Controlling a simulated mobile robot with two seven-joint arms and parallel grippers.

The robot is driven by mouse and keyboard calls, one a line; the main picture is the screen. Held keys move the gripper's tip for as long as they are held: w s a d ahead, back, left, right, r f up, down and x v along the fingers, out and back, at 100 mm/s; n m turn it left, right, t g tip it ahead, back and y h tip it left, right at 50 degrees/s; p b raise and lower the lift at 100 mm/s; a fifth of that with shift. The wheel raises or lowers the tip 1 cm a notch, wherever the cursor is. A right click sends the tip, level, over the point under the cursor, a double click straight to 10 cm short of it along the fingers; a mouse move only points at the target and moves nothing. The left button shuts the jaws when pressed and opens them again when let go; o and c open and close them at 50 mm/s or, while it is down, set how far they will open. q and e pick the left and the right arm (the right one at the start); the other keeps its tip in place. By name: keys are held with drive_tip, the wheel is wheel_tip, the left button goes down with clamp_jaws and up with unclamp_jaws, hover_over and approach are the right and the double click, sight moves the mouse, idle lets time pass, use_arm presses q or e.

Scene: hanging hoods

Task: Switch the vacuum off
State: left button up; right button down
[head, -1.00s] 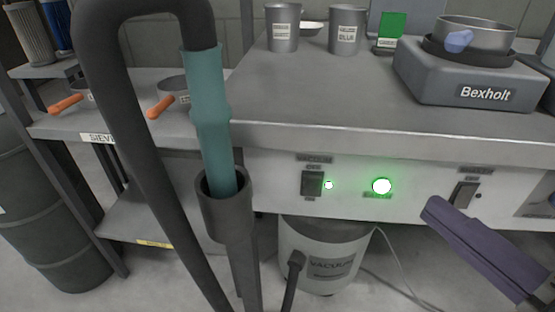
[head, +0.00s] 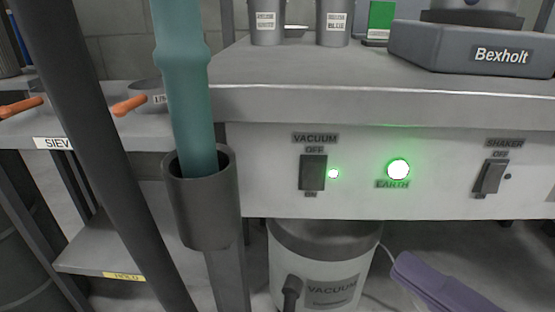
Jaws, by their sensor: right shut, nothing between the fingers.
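The vacuum switch (head: 313,172) is a dark rocker on the white front panel, with OFF above it and ON below. I cannot tell for sure which end of the rocker is pressed in. The vacuum (head: 325,240), a grey-white canister labelled VACUUM, stands under the bench. My right gripper (head: 402,264), purple, is shut and empty at the lower right, below the panel and apart from the switch. My left gripper is not in view.
A green EARTH lamp (head: 398,169) and the shaker switch (head: 490,177) sit farther right on the panel. A teal nozzle (head: 183,90) stands in a dark holder (head: 205,210) left of the switch, beside a thick black hose (head: 90,130). The panel's front is clear.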

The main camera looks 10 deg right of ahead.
sight(313, 176)
drive_tip(key=x, duration=0.4)
drive_tip(key=w+d+b+x, duration=0.1)
drive_tip(key=x, duration=0.3)
drive_tip(key=d+b+x, duration=0.1)
drive_tip(key=x, duration=0.3)
drive_tip(key=shift+w+d+r, duration=0.15)
drive_tip(key=shift+w, duration=0.15)
